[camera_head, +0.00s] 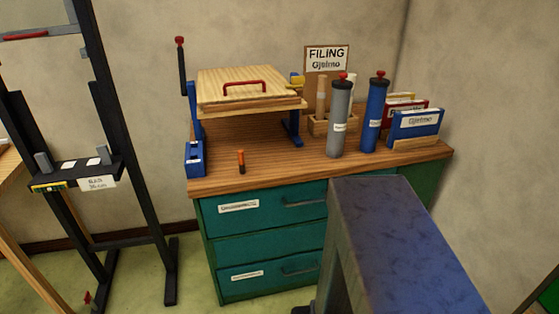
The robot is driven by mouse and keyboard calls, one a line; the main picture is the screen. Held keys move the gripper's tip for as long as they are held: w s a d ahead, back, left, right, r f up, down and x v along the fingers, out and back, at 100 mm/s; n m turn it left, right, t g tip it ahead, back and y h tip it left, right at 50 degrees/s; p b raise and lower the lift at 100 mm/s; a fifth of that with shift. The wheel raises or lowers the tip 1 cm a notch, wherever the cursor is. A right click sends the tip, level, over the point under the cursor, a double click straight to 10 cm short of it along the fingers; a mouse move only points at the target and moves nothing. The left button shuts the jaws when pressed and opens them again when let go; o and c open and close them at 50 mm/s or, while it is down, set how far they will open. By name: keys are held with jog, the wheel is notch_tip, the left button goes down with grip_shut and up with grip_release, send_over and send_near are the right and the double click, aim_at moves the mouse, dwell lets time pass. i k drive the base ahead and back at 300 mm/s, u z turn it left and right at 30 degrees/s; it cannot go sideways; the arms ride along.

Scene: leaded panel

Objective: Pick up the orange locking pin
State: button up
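The orange locking pin (241,161) stands upright on the wooden top of the green cabinet, near its front edge at the left. Its upper part is orange and its lower part is dark. It stands in front of the blue-legged press (250,104) and to the right of a small blue box (195,159). Nothing touches the pin from the sides. My gripper is not in view. A blue link of my arm fills the lower right and hides part of the cabinet.
Grey (340,125) and blue (375,118) cylinders with red knobs stand on the cabinet top (290,168), with labelled files (415,125) at right. A black frame stand (130,150) rises at left. The top between pin and grey cylinder is clear.

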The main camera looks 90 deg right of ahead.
aim_at(241, 158)
jog(key=z, duration=0.25)
jog(key=k, duration=0.95)
jog(key=i, duration=0.55)
jog(key=z, duration=0.05)
